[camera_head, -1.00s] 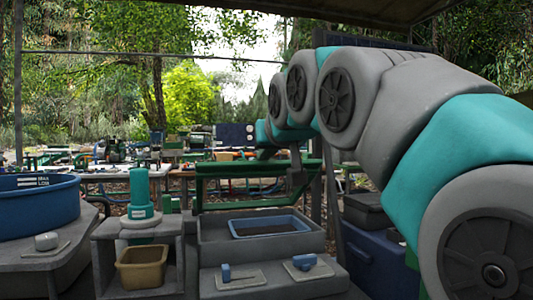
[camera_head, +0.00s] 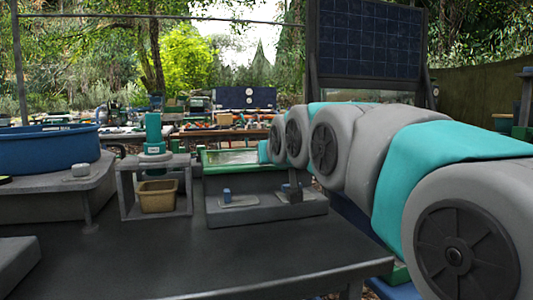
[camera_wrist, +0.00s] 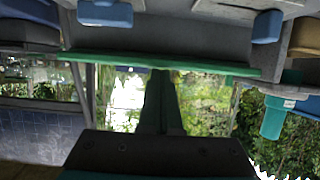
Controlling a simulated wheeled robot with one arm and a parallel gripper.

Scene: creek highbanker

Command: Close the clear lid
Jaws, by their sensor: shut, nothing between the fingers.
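The clear lid (camera_head: 230,157) has a green frame and sits at the back of the grey box (camera_head: 238,182) in the head view.
Left are a green pump (camera_head: 154,135), a tan bin (camera_head: 158,196) and a blue tub (camera_head: 48,150). A solar panel (camera_head: 367,48) stands behind right. The dark tabletop (camera_head: 190,255) in front is clear.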

